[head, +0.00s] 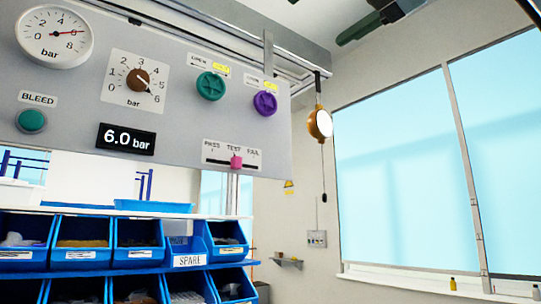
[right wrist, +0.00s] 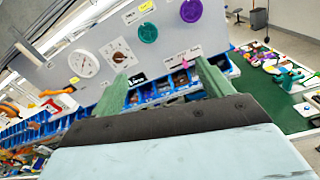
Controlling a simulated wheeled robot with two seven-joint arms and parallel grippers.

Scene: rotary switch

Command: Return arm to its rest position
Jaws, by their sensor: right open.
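The brown rotary knob (head: 138,79) sits on the grey panel, its pointer towards the lower right, near the 6 mark. It also shows in the right wrist view (right wrist: 118,57). The display (head: 126,138) reads 6.0 bar. The round gauge (head: 54,36) has its needle near 6. My right gripper (head: 318,20) shows only partly, as dark green fingers at the top edge of the head view, apart from the panel. In the right wrist view its green fingers (right wrist: 160,70) are spread with nothing between them. My left gripper is not in view.
The panel also carries a green knob (head: 210,86), a purple knob (head: 265,103), a bleed button (head: 32,121) and a pink slider (head: 236,162). Blue bins (head: 80,257) stand below. A yellow round lamp-like item (head: 320,123) hangs right of the panel. Windows (head: 395,175) fill the right.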

